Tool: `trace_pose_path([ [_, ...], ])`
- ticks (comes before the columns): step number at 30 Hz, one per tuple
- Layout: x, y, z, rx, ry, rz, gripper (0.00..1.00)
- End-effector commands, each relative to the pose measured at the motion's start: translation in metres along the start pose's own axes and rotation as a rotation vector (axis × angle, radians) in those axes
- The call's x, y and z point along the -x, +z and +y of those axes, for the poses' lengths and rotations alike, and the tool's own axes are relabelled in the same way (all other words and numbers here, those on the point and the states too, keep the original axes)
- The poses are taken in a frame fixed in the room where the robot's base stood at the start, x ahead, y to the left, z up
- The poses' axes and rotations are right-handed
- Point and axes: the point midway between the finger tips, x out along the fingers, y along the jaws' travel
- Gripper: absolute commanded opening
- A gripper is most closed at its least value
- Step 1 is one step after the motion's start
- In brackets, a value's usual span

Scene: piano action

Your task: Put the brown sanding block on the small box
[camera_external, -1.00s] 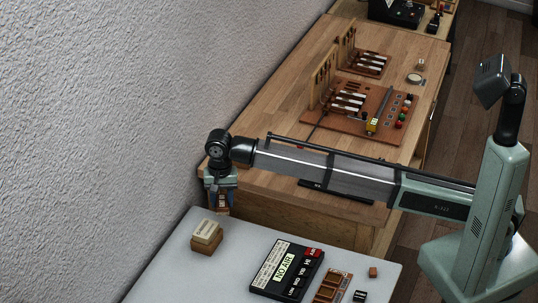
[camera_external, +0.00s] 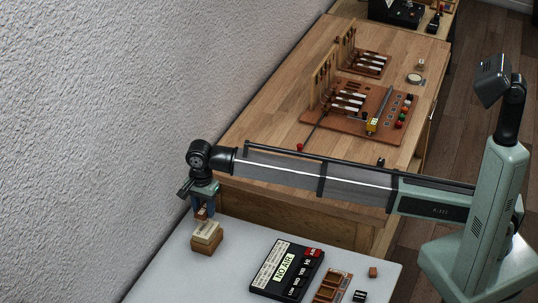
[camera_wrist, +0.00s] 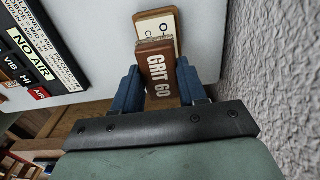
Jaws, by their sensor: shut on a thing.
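My gripper (camera_external: 204,211) is shut on the brown sanding block (camera_wrist: 157,66), which is marked "GRIT 60" in the wrist view. The block sits between the two blue fingers. In the external view the sanding block (camera_external: 201,213) shows as a small brown piece at the fingertips, just behind and above the small box. The small box (camera_external: 204,246) is brown with a cream top and stands on the light table near the wall. In the wrist view its cream label face (camera_wrist: 158,24) shows just beyond the block. I cannot tell whether block and box touch.
A black panel (camera_external: 287,270) marked "NO AIR" lies to the right of the box on the light table (camera_external: 218,281). A brown tray (camera_external: 333,287) and a small brown cube (camera_external: 373,272) lie farther right. The textured wall (camera_external: 90,130) is close on the left.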

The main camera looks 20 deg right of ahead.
Motion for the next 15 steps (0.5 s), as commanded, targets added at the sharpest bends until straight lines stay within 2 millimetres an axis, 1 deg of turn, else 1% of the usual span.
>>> trace_pose_path([
  [1,-0.008,0.000,0.001,0.000,0.002,0.000,0.12],
  [8,-0.025,0.000,0.000,0.001,0.001,0.000,0.12],
  [12,-0.043,0.000,0.001,0.001,0.002,0.001,0.12],
  [15,-0.051,0.000,0.000,0.001,0.001,0.000,0.12],
])
